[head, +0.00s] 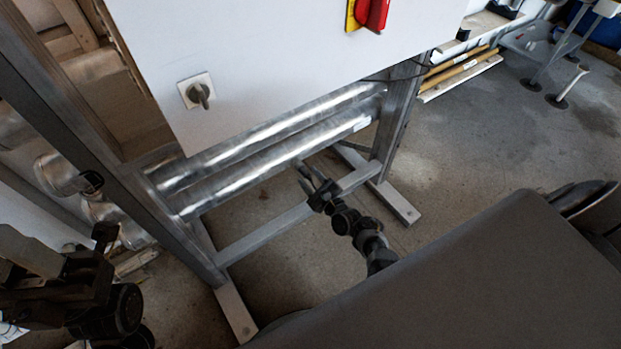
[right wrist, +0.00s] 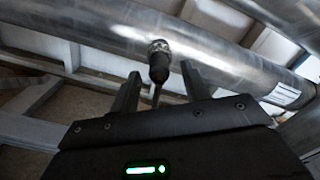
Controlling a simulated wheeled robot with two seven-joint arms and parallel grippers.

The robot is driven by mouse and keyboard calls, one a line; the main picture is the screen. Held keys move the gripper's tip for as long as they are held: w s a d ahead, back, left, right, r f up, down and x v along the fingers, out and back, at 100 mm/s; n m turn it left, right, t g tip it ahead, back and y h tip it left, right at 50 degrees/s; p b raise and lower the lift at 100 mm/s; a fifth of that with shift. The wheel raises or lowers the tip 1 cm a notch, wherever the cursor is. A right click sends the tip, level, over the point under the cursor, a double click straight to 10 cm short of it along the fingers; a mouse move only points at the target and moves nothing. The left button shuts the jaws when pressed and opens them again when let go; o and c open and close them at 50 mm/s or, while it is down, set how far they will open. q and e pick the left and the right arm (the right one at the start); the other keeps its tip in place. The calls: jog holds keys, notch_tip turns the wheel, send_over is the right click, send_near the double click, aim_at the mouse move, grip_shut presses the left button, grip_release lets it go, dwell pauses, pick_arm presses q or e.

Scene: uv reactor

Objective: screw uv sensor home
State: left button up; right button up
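The uv sensor (right wrist: 159,70) is a dark short cylinder at a threaded metal fitting (right wrist: 158,46) on the underside of a shiny steel tube (right wrist: 105,28). A thin dark cable or stem hangs below it. My right gripper (right wrist: 160,82) is open, one finger on each side of the sensor's lower end, with gaps visible on both sides. I cannot tell how deep the sensor sits between the fingers. In the head view my right gripper (head: 312,175) points up below the lower steel tube (head: 270,153); the sensor is not discernible there. My left arm is at the lower left; its finger state is unclear.
A white cabinet panel (head: 290,60) with a grey rotary switch (head: 198,94) and a red switch (head: 371,12) hangs above the tubes. A grey metal frame (head: 290,217) with a low crossbar surrounds the space near my right arm. Open concrete floor (head: 480,140) lies to the right.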

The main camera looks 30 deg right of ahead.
jog(key=shift+a, duration=0.15)
jog(key=shift+r, duration=0.1)
jog(key=shift+s, duration=0.4)
jog(key=s+d+p, duration=0.1)
jog(key=s+p, duration=0.1)
jog(key=s, duration=0.7)
jog(key=shift+s+d+p, duration=0.3)
jog(key=shift+s+p, duration=0.05)
jog(key=shift+s, duration=0.05)
